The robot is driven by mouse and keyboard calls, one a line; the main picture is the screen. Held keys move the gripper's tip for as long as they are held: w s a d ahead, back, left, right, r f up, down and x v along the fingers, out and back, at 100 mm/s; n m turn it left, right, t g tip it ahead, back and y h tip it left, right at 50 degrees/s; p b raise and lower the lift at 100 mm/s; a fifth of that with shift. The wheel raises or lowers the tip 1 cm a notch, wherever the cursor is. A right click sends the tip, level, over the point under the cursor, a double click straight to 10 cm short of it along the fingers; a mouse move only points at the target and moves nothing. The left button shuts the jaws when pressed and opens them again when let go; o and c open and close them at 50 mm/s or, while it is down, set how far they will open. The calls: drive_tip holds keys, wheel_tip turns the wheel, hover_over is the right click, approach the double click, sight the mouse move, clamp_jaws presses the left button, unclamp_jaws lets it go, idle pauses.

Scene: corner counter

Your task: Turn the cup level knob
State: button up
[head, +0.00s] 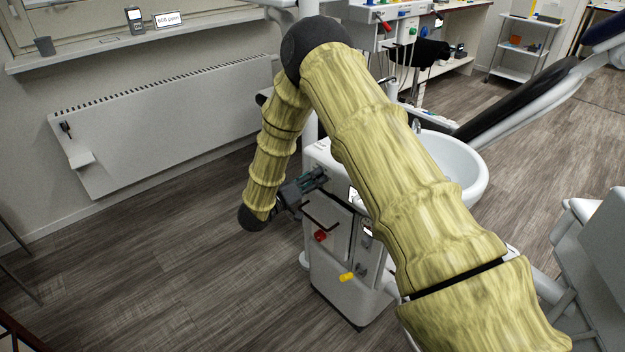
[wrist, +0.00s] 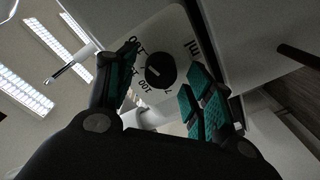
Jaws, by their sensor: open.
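The cup level knob (wrist: 160,70) is a round black dial with a light pointer line, on a white panel (wrist: 178,30) with printed numbers around it. It shows in the wrist view, just beyond my fingertips and between them. My gripper (wrist: 167,88) is open, with one green-padded finger to the left of the knob and the others to its right. I see no contact with the knob. In the head view my gripper (head: 318,178) is beside the upper front of the white dental unit (head: 335,270). The knob cannot be made out there.
The unit's front carries a black handle, a red knob (head: 320,236) and a yellow knob (head: 347,277) below my gripper. A white basin (head: 470,165) is behind my arm. A radiator (head: 170,120) lines the left wall. The floor at left is clear.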

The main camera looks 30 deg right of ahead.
drive_tip(key=c, duration=1)
drive_tip(key=shift+r+n+p, duration=0.15)
drive_tip(key=shift+n+p, duration=0.15)
drive_tip(key=shift+p, duration=0.15)
drive_tip(key=n+p, duration=0.7)
drive_tip(key=n, duration=0.1)
drive_tip(key=shift+w+n, duration=0.1)
drive_tip(key=shift+n, duration=0.3)
drive_tip(key=shift+f, duration=0.2)
